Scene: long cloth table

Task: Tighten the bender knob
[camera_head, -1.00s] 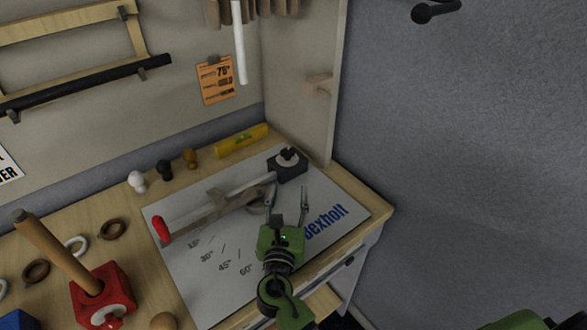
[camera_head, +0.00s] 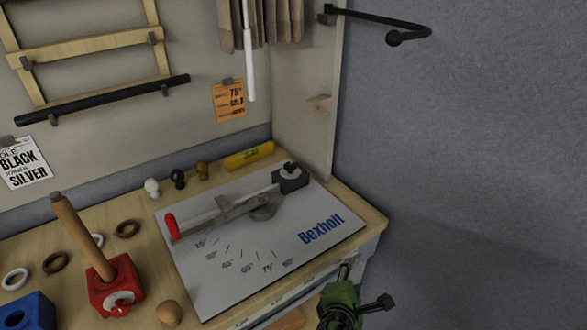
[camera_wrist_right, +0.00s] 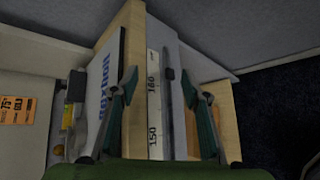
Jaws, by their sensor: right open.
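The bender lies on a grey plate (camera_head: 215,290) marked "Bexholt" and with angle lines. It has a long metal arm (camera_head: 220,213) with a red grip (camera_head: 171,227), a round metal former (camera_head: 264,208), and a black block (camera_head: 291,177) with a dark knob on top at its far right end. My right gripper (camera_head: 346,271) is past the table's front right edge, well apart from the bender. In the right wrist view its two green fingers (camera_wrist_right: 158,88) are spread with nothing held between them. My left gripper is out of view.
A red block with a wooden handle (camera_head: 84,238) and a blue block (camera_head: 27,312) stand at left, near several rings. White (camera_head: 152,187), black (camera_head: 178,179) and brown (camera_head: 202,170) knobs and a yellow level (camera_head: 249,156) line the back. A ruler (camera_wrist_right: 153,100) runs along the front edge.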

